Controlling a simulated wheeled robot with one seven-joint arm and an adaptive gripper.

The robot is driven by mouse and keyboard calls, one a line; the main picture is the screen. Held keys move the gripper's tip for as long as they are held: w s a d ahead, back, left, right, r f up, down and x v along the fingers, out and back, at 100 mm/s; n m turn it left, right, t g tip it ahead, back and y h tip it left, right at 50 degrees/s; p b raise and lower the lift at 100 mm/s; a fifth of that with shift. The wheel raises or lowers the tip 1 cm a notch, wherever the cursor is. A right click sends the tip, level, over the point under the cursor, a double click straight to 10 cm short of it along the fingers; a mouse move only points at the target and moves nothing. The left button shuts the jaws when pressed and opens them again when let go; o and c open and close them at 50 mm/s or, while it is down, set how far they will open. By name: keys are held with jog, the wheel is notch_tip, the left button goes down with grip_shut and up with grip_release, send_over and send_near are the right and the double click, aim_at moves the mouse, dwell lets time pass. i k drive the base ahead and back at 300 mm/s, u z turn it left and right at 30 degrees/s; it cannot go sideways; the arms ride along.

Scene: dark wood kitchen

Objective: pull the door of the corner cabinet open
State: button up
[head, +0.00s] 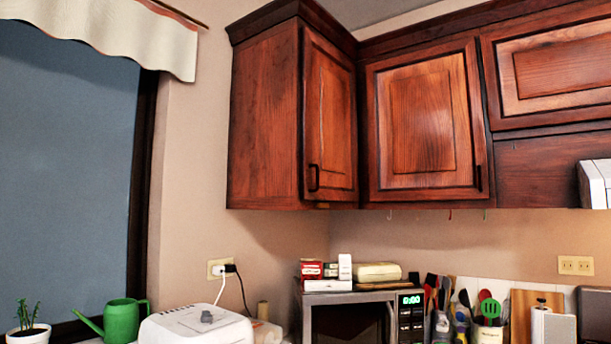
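Dark red-brown upper cabinets meet at the room corner in the head view. The narrow cabinet door (330,115) at the left of the corner is shut, with a dark vertical handle (314,178) low on its left edge. The wider cabinet door (424,120) just right of the corner also looks shut, with a dark handle (479,178) low on its right edge. Which of the two is the corner cabinet's door I cannot tell for certain. My gripper is not in view.
Below stand a microwave (350,297) with small boxes on top, a white appliance (196,326), a green watering can (121,320) and several utensils. Another cabinet door (560,70) is at the upper right. The space before the doors looks clear.

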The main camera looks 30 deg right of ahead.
aim_at(330, 159)
jog(key=z, duration=1.1)
